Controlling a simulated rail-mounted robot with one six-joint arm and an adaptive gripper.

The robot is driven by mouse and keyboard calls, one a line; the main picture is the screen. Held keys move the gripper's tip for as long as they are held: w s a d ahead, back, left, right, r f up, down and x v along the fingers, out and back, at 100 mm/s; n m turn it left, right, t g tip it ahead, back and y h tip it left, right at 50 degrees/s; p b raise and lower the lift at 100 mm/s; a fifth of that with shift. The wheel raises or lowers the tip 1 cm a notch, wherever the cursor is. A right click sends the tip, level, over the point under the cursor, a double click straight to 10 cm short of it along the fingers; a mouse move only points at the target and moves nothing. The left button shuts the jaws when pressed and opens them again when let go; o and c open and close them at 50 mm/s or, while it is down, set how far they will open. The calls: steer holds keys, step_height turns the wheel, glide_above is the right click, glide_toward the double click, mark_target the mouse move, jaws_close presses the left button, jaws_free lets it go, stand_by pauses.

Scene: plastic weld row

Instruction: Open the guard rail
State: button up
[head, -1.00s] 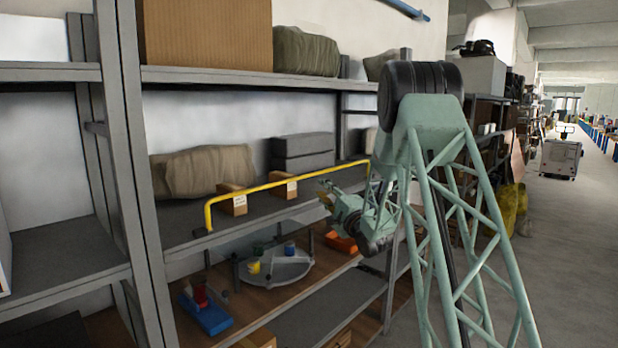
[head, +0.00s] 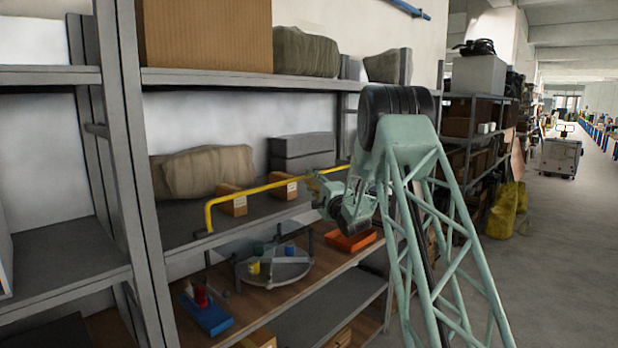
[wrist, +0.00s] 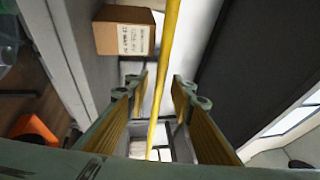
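The guard rail (head: 262,189) is a yellow bar along the front edge of the middle shelf, bent down at its left end. Its right part runs behind my gripper (head: 318,188), which is at the bar's right portion in the head view. In the wrist view the yellow rail (wrist: 168,60) runs lengthwise between the two fingers of my gripper (wrist: 162,92). The fingers are apart, with a gap on each side of the bar. Contact with the rail cannot be seen.
Small cardboard boxes (head: 232,205) and a brown wrapped bundle (head: 203,172) sit behind the rail. Below are a round grey fixture (head: 272,272), an orange tray (head: 350,241) and a blue-based part (head: 207,316). The aisle floor (head: 560,250) at right is open.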

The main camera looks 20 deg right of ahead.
steer(key=shift+w+r, duration=0.2)
steer(key=shift+w, duration=0.9)
jaws_close()
